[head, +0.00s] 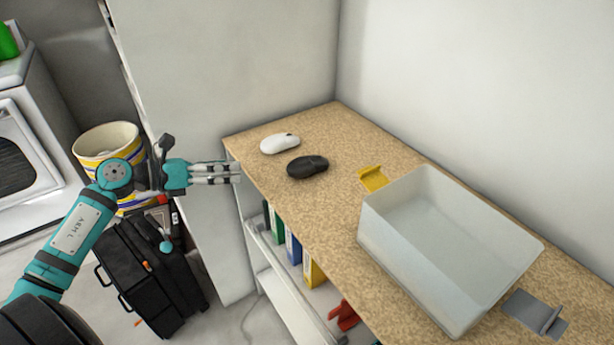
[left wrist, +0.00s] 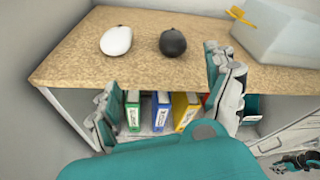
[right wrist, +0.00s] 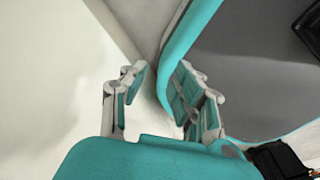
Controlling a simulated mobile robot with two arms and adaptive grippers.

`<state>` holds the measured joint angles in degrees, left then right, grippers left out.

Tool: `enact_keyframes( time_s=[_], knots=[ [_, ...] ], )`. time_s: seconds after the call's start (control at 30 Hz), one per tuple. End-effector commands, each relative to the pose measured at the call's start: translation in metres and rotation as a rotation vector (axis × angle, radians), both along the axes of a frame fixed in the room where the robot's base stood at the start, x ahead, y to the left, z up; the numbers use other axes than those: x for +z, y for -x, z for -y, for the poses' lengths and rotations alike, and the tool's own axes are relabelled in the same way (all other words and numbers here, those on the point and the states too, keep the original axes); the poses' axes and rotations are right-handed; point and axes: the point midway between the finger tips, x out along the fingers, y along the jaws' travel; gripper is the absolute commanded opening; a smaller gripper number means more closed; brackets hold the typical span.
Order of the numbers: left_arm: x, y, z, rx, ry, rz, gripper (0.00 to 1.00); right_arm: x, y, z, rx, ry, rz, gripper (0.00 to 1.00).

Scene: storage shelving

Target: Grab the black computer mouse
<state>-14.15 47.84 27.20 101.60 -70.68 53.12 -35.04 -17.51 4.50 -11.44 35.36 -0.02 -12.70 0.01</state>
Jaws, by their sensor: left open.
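The black computer mouse (head: 307,166) lies on the brown speckled shelf top, right of a white mouse (head: 280,143). My left gripper (head: 236,172) is at the shelf's left edge, apart from both mice. In the left wrist view the black mouse (left wrist: 173,42) lies beyond my open, empty left fingers (left wrist: 165,100), with the white mouse (left wrist: 116,40) to its left.
A grey-white bin (head: 440,250) stands on the shelf top (head: 330,215), with a yellow holder (head: 372,179) beside it and a grey one (head: 535,312) at its near end. Binders (left wrist: 160,110) stand below. Walls close the back. A black suitcase (head: 150,275) and striped bucket (head: 108,150) stand left.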

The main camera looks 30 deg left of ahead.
Motion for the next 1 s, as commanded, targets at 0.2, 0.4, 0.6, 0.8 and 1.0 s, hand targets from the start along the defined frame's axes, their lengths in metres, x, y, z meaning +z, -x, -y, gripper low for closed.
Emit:
enact_keyframes(
  time_s=[0.2,0.4,0.6,0.8,1.0],
  knots=[
    [0.024,0.009,0.017,-0.130,-0.292,0.066,0.86,-0.007,-0.001,0.003,0.001,0.003,0.001,0.29],
    [0.015,-0.016,0.037,-0.133,-0.296,0.069,0.86,0.005,-0.006,0.002,0.001,0.002,0.009,0.29],
    [-0.001,-0.048,0.062,-0.130,-0.291,0.069,0.86,0.016,-0.006,0.002,0.001,0.002,0.011,0.29],
    [-0.015,-0.071,0.080,-0.129,-0.292,0.066,0.86,0.023,-0.007,0.002,0.001,0.002,0.012,0.29],
    [-0.020,-0.080,0.088,-0.130,-0.292,0.065,0.86,0.028,-0.007,0.002,0.001,0.002,0.012,0.29]
  ],
)
